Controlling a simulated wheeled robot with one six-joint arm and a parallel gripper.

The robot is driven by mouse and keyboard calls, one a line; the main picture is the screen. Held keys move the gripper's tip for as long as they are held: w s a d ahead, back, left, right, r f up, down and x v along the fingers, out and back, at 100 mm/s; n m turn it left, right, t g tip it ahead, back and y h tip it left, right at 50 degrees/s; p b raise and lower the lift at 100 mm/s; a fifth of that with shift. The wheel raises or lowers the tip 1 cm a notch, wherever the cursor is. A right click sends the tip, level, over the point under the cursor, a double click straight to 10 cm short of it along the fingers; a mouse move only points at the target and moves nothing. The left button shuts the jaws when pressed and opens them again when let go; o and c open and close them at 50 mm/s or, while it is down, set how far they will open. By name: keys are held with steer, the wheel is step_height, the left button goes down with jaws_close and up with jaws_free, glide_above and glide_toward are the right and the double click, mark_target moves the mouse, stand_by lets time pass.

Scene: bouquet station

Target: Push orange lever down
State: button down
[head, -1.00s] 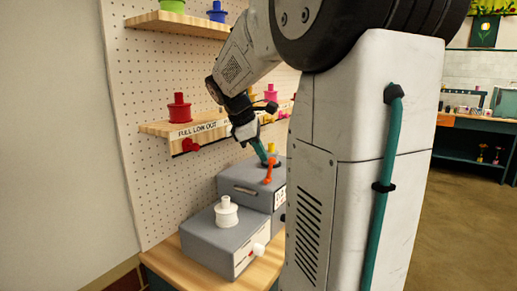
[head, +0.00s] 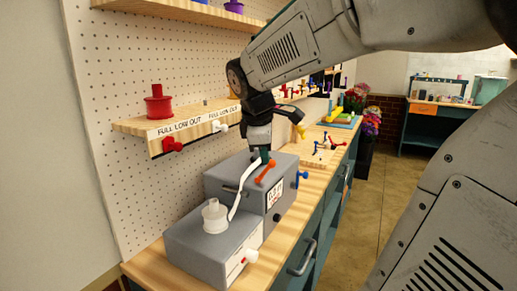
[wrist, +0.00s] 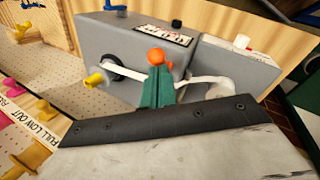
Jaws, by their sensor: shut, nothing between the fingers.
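The orange lever (head: 265,171) is on the upper grey box (head: 234,177), near its front top edge, and sits tilted in the head view. My gripper (head: 265,156) is shut and empty, with its teal fingers pointing down just above and behind the lever. In the wrist view the closed fingers (wrist: 156,88) end right by the round orange lever end (wrist: 158,57). Whether they touch cannot be told. The lever's shaft is mostly hidden behind the fingers there.
A white strip (head: 240,189) runs from the clear-white spool (head: 214,217) on the lower grey box (head: 190,246) toward the gripper. A pegboard shelf with a red spool (head: 158,103) stands behind. Small coloured pieces (head: 321,146) lie on the bench farther back.

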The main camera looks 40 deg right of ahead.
steer(key=shift+w, duration=0.1)
stand_by(0.4)
steer(key=shift+w+a+f, duration=0.1)
steer(key=shift+w+a, duration=0.1)
steer(key=shift+w, duration=0.4)
steer(key=v, duration=1)
steer(key=shift+s, duration=0.4)
steer(key=shift+d, duration=0.1)
